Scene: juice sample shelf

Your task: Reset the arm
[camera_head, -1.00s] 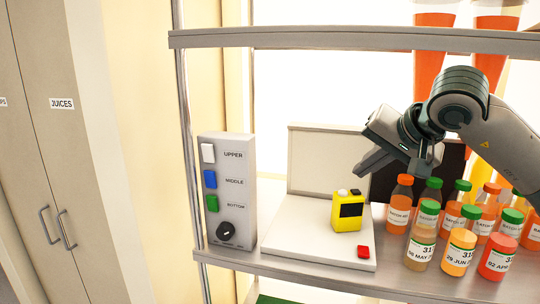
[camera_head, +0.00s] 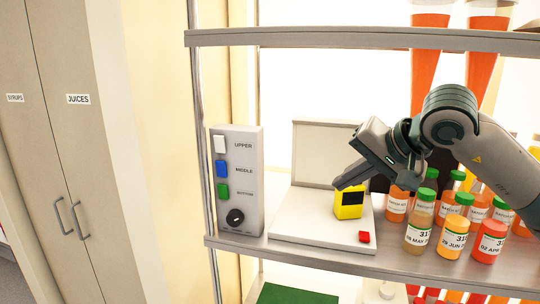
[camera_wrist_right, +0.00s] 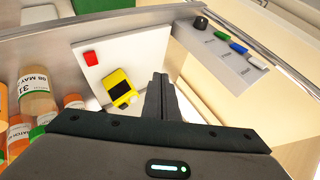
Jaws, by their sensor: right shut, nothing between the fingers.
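My right gripper (camera_head: 338,186) comes in from the right in the head view and hangs in front of the shelf, near the yellow device. Its fingers are together and empty; in the right wrist view the shut fingers (camera_wrist_right: 161,84) point toward the shelf. My left gripper is not in view.
A grey control box (camera_head: 239,215) with coloured switches and a knob stands left of the white base (camera_head: 310,230), which bears a red button (camera_head: 364,237). A metal shelf rail (camera_head: 350,38) runs above.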

